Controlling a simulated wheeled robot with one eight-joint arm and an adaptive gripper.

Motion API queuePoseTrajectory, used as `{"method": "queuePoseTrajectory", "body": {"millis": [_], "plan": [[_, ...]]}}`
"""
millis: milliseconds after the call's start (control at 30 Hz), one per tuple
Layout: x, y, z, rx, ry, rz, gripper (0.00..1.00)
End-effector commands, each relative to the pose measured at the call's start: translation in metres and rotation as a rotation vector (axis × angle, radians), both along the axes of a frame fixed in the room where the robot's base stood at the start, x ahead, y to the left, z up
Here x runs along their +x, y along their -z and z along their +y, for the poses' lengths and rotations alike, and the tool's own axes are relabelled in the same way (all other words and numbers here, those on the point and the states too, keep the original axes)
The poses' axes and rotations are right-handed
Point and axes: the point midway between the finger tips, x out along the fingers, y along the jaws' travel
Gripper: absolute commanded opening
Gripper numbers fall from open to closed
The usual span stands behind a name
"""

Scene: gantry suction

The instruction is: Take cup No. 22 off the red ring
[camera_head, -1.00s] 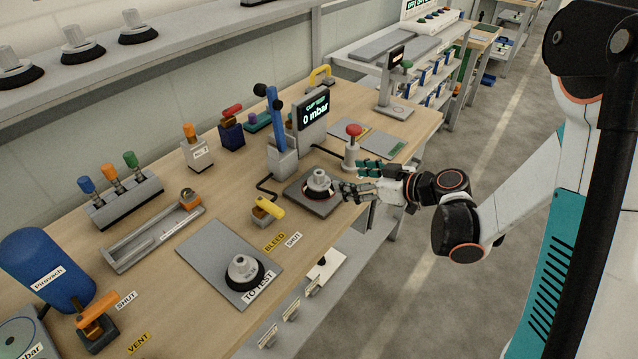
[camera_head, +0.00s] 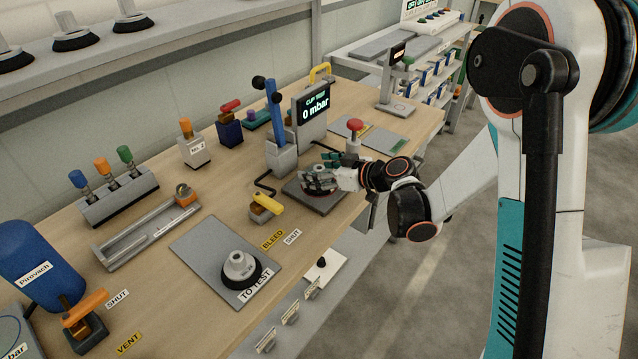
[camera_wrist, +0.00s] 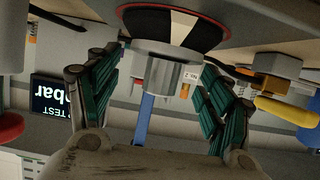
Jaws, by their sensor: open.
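The suction cup (camera_wrist: 165,74) has a grey hub and a dark skirt with a pale band. It fills the top middle of the upside-down wrist view, and no number is readable on it. A thin red edge of the ring (camera_wrist: 229,18) shows around the skirt. In the wrist view (camera_wrist: 163,77) a gap shows between fingers and hub.
Another cup (camera_head: 240,268) stands on the TO TEST plate (camera_head: 205,250). The test post with a blue lever (camera_head: 274,112) and a 0 mbar display (camera_head: 314,103) is just behind. A yellow bleed handle (camera_head: 267,203) is to the left, a red button (camera_head: 355,125) behind right.

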Motion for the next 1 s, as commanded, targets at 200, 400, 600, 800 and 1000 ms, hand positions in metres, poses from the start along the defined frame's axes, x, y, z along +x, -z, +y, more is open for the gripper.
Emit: {"method": "queuePoseTrajectory", "body": {"millis": [200, 400, 600, 800, 1000], "plan": [[0.0, -0.001, 0.0, 0.0, 0.0, 0.0, 0.66], [0.0, -0.001, 0.0, 0.0, 0.0, 0.0, 0.24], [0.0, -0.001, 0.0, 0.0, 0.001, 0.0, 0.24], [0.0, -0.005, 0.0, 0.0, 0.001, 0.0, 0.24], [0.0, -0.025, 0.0, 0.0, 0.001, 0.0, 0.24]]}}
